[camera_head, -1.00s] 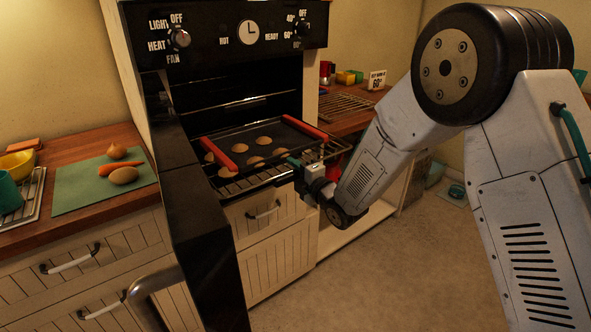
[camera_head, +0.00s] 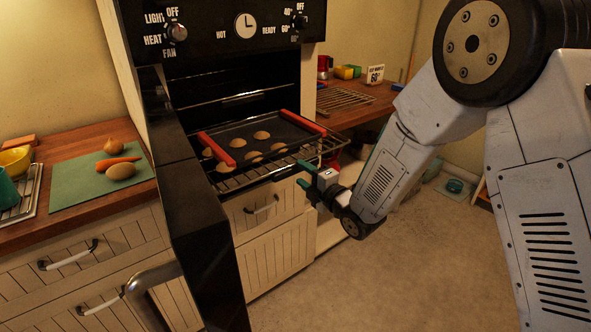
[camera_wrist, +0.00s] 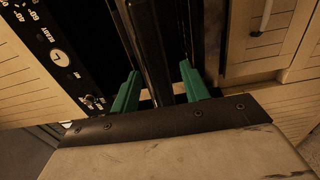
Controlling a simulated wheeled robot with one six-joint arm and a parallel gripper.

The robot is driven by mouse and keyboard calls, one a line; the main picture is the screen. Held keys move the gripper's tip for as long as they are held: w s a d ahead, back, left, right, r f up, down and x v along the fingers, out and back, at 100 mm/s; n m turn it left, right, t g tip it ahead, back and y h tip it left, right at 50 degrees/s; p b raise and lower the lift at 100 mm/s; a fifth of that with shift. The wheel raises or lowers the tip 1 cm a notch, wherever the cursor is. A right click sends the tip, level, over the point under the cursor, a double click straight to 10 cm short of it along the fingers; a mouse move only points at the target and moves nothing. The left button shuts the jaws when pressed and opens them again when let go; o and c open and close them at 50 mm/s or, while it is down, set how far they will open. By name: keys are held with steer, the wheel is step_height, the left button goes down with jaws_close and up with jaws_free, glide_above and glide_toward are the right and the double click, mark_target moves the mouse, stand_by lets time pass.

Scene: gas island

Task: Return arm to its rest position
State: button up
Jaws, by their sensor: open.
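My gripper (camera_head: 304,174) is open and empty, just right of and in front of the pulled-out oven rack (camera_head: 255,173). Its green fingers (camera_wrist: 160,88) show apart in the wrist view, with a dark bar of the oven seen between them. A dark baking tray (camera_head: 235,130) with red handles rests on the rack and carries several round brown cookies (camera_head: 262,135). My gripper does not hold the tray. The wrist view also shows the oven's control panel (camera_wrist: 62,60) on the left.
The black oven door (camera_head: 205,235) stands open at the left of the rack. A counter at left holds a green board (camera_head: 85,180) with vegetables.

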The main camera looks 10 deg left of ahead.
steer(key=shift+v, duration=1.05)
steer(key=s+d+f+m+g+h, duration=0.25)
steer(key=d+f+m+h, duration=0.35)
steer(key=f, duration=0.3)
steer(key=s+d+r+m+g+h, duration=0.2)
steer(key=s+d+m+g+h, duration=0.25)
steer(key=d+m, duration=0.35)
steer(key=s+d+r+m+g, duration=0.1)
steer(key=s+d+r+m, duration=0.3)
steer(key=s, duration=0.6)
steer(key=s+d+r+m+g+h, duration=0.1)
steer(key=s+d+r+m, duration=0.3)
steer(key=s+d+r, duration=0.4)
steer(key=s+d+r+m+g+h, duration=0.1)
steer(key=s+d+r+m+g, duration=0.1)
steer(key=s+d+r+m, duration=0.3)
steer(key=s+d+r, duration=0.1)
steer(key=s+r, duration=0.3)
steer(key=s, duration=0.4)
steer(key=shift+d, duration=0.35)
